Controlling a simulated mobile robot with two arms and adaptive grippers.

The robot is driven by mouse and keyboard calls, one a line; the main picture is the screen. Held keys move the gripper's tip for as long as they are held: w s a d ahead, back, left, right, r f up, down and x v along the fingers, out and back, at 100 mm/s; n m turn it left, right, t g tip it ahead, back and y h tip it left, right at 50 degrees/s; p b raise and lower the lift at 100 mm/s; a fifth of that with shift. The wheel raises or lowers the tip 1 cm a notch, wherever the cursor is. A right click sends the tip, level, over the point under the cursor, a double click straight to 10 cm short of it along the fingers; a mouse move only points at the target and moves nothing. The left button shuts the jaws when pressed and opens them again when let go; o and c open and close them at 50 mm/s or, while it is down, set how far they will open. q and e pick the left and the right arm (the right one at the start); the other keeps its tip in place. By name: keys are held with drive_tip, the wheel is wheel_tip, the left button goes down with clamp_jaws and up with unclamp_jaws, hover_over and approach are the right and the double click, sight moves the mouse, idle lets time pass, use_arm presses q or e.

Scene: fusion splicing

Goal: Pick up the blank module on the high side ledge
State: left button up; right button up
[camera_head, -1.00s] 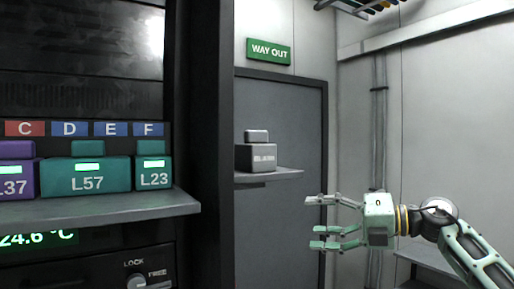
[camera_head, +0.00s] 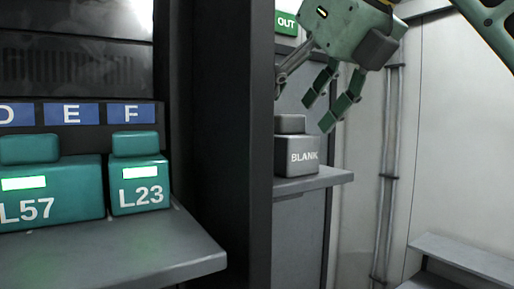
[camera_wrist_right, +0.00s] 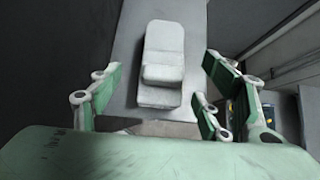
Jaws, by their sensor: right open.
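The blank module (camera_head: 303,157) is a grey block with a smaller raised top and the word BLANK on its front. It sits upright on the side ledge (camera_head: 325,181), right of the dark rack post. My right gripper (camera_head: 318,108) is open, pointing down just above the module in the head view; its fingers do not appear closed on it. In the right wrist view the module (camera_wrist_right: 161,94) lies ahead, between the spread green fingers (camera_wrist_right: 158,92), with the ledge (camera_wrist_right: 200,22) around it. My left gripper is not in view.
A dark rack post (camera_head: 232,130) stands close to the ledge's left. Teal modules L57 (camera_head: 60,190) and L23 (camera_head: 140,190) sit on the rack shelf (camera_head: 130,250) at left. A vertical pipe (camera_head: 388,180) runs up the wall at right, above a grey step (camera_head: 462,258).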

sight(284, 134)
drive_tip(key=shift+d+f, duration=0.1)
drive_tip(key=shift+d+f+p, duration=0.25)
drive_tip(key=shift+f+p, duration=0.15)
drive_tip(key=shift+f, duration=0.15)
drive_tip(key=shift+p+x, duration=0.8)
drive_tip(key=shift+x, duration=0.15)
drive_tip(key=p+x, duration=0.1)
drive_tip(key=x, duration=0.2)
drive_tip(key=shift+w+a+r, duration=0.1)
drive_tip(key=shift+a+r, duration=0.05)
drive_tip(key=shift+a, duration=0.05)
drive_tip(key=shift+w+a+f, duration=0.25)
drive_tip(key=shift+w+f, duration=0.05)
drive_tip(key=shift+f, duration=0.1)
drive_tip(key=shift+d, duration=0.1)
drive_tip(key=shift+s, duration=0.1)
drive_tip(key=shift+c, duration=0.2)
drive_tip(key=shift+s+d+r, duration=0.1)
drive_tip(key=shift+c, duration=0.9)
drive_tip(key=c, duration=1.1)
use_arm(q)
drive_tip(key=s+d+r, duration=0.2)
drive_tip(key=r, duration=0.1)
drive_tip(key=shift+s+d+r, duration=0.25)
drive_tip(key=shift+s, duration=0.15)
use_arm(e)
drive_tip(key=shift+r, duration=0.1)
